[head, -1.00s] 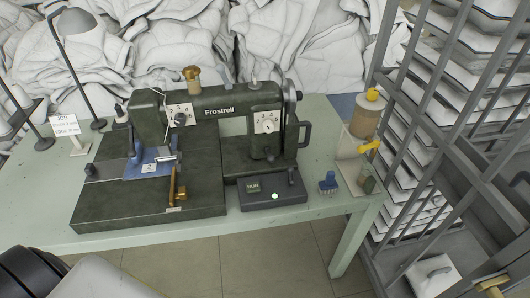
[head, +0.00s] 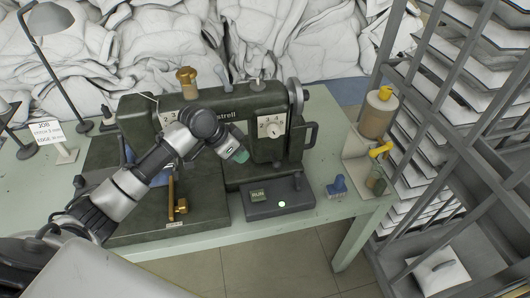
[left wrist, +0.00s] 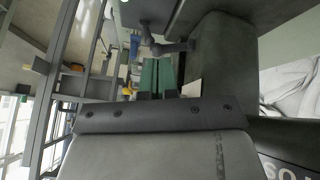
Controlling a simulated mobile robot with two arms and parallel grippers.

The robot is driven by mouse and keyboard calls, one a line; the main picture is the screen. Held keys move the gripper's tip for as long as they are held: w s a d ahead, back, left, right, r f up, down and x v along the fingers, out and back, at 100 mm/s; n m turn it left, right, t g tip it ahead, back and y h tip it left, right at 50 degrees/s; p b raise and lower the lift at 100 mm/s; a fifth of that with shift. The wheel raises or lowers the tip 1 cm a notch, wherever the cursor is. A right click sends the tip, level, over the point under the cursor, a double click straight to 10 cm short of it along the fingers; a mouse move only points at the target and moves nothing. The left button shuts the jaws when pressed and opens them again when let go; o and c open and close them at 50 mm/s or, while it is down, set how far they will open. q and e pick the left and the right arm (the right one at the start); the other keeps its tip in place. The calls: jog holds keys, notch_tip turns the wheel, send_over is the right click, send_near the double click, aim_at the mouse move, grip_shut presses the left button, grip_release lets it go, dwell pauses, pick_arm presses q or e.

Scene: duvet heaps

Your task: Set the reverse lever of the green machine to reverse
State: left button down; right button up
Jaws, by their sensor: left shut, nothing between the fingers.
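The green machine (head: 262,100) is a dark green sewing machine on a table. A short dark lever (head: 277,167) stands on the front of its right column, below the numbered dial (head: 271,127). In the left wrist view a dark bent lever (left wrist: 165,44) shows just beyond the fingertips; I take it as this one, without a readable label. My left gripper (head: 240,156) is shut and empty, left of this lever and apart from it in the head view. Its green fingers (left wrist: 157,76) show together in the left wrist view. My right gripper is not in view.
A box with a RUN label (head: 258,196) and a lit button sits at the machine's foot. A blue stamp-like thing (head: 337,187) and a thread stand (head: 376,115) stand to the right. A grey rack (head: 450,130) borders the table; a lamp (head: 62,75) is at left.

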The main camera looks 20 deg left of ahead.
aim_at(274, 164)
pick_arm(q)
notch_tip(274, 164, up, 6)
jog(key=w+a, duration=0.1)
jog(key=shift+w+a+m+h, duration=0.3)
jog(key=shift+a+m+h, duration=0.1)
jog(key=p+x, duration=0.1)
jog(key=x, duration=0.5)
jog(key=p+x, duration=0.2)
jog(key=x, duration=0.4)
jog(key=shift+d+p, duration=0.3)
jog(key=shift+d, duration=0.2)
jog(key=shift+w+d+f, duration=0.15)
jog(key=shift+d+f, duration=0.3)
jog(key=shift+f, duration=0.1)
jog(key=shift+f, duration=0.1)
jog(key=shift+f, duration=0.1)
jog(key=shift+t, duration=0.3)
